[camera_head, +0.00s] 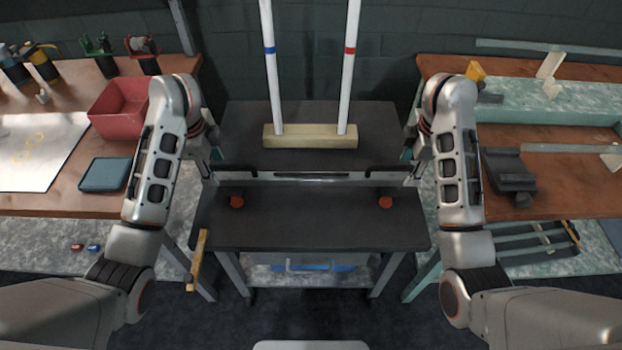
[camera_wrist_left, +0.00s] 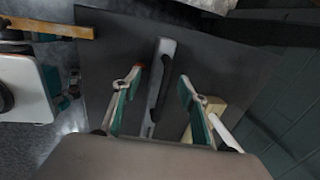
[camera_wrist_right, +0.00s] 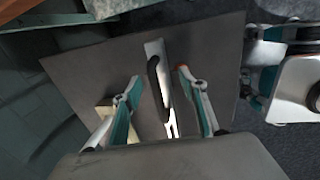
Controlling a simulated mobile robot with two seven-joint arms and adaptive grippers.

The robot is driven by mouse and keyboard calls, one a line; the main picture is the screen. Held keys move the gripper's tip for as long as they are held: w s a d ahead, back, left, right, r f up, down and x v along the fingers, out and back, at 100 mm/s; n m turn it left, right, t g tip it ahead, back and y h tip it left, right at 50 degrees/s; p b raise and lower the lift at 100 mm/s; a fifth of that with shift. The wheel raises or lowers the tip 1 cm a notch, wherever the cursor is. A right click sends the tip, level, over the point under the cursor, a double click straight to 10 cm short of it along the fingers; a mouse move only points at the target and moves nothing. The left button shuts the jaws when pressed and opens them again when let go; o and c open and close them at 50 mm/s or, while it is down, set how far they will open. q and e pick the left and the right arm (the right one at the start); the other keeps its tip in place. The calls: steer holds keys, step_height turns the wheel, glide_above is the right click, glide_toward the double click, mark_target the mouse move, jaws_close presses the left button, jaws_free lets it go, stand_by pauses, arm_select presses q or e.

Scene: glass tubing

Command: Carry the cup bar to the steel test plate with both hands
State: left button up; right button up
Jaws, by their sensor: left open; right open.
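The cup bar (camera_head: 310,177) is a long pale metal bar across the dark table, with a black handle near each end. Two orange-red discs (camera_head: 237,202) (camera_head: 385,203) show just in front of it, probably its cups. My left gripper (camera_wrist_left: 160,82) is open, with its fingers on either side of the bar's left handle (camera_wrist_left: 164,84). My right gripper (camera_wrist_right: 154,82) is open, with its fingers on either side of the right handle (camera_wrist_right: 155,80). Touch cannot be told. In the head view the wrists hide much of the fingers. I cannot identify the steel test plate with certainty.
Behind the bar, a wooden block (camera_head: 310,142) holds two upright white tubes, banded blue (camera_head: 269,50) and red (camera_head: 349,50). The left bench carries a red bin (camera_head: 118,108) and a blue tray (camera_head: 104,174). The right bench carries a black fixture (camera_head: 511,172). The dark table's front (camera_head: 310,228) is clear.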

mark_target(220, 177)
arm_select(q)
steer(key=shift+w+f, duration=0.25)
steer(key=shift+f, duration=0.9)
steer(key=shift+w+f, duration=0.2)
steer(key=shift+f, duration=1)
steer(key=shift+w+f, duration=0.25)
steer(key=shift+f, duration=0.9)
arm_select(e)
steer(key=shift+w+f, duration=0.25)
steer(key=shift+f, duration=0.9)
steer(key=shift+w+f, duration=0.2)
steer(key=shift+f, duration=1)
steer(key=shift+w+f, duration=0.25)
steer(key=shift+f, duration=0.9)
arm_select(q)
jaws_close()
arm_select(e)
jaws_close()
arm_select(q)
steer(key=shift+s, duration=0.1)
arm_select(e)
steer(key=shift+s, duration=0.1)
